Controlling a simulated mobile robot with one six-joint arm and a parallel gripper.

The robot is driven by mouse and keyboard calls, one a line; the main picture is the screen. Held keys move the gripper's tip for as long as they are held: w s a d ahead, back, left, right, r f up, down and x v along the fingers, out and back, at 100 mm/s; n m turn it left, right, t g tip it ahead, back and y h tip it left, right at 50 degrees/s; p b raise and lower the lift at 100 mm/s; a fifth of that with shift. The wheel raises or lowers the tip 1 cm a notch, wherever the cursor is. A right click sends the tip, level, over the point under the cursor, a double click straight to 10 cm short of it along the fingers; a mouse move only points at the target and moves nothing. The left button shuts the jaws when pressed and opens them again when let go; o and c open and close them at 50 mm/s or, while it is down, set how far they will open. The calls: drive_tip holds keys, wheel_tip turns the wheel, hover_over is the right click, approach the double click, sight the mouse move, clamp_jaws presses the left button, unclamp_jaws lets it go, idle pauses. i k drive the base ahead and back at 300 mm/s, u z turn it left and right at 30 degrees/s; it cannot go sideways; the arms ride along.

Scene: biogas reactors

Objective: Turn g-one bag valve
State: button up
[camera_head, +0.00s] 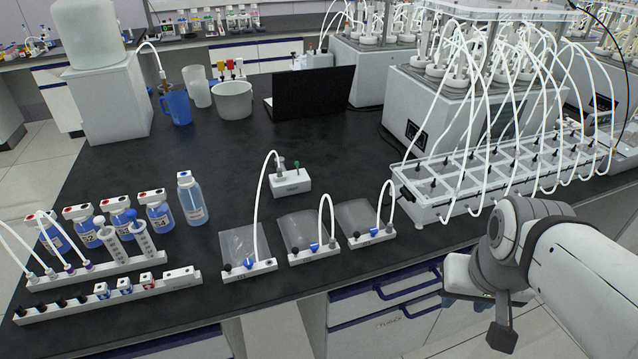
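Three flat grey gas bags lie in a row on the black bench top: a left bag (243,242), a middle bag (302,228) and a right bag (356,215). Each has a white valve bar at its front edge with a blue knob: left knob (248,263), middle knob (314,246), right knob (374,232). White tubes arch up from the bars. The bag labels are too small to read, so I cannot tell which is g-one. My gripper (478,298) is at the lower right, beyond the bench's front edge, apart from all the bags. Its fingers are not clear.
A small white valve box (290,183) sits behind the bags. A white tubed tray (440,200) stands at the right. Bench between laptop (312,95) and bags is mostly clear.

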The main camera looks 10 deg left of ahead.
sight(249, 262)
drive_tip(key=z, duration=1.4)
drive_tip(key=k, duration=1.35)
drive_tip(key=u, duration=1.8)
drive_tip(key=i, duration=0.95)
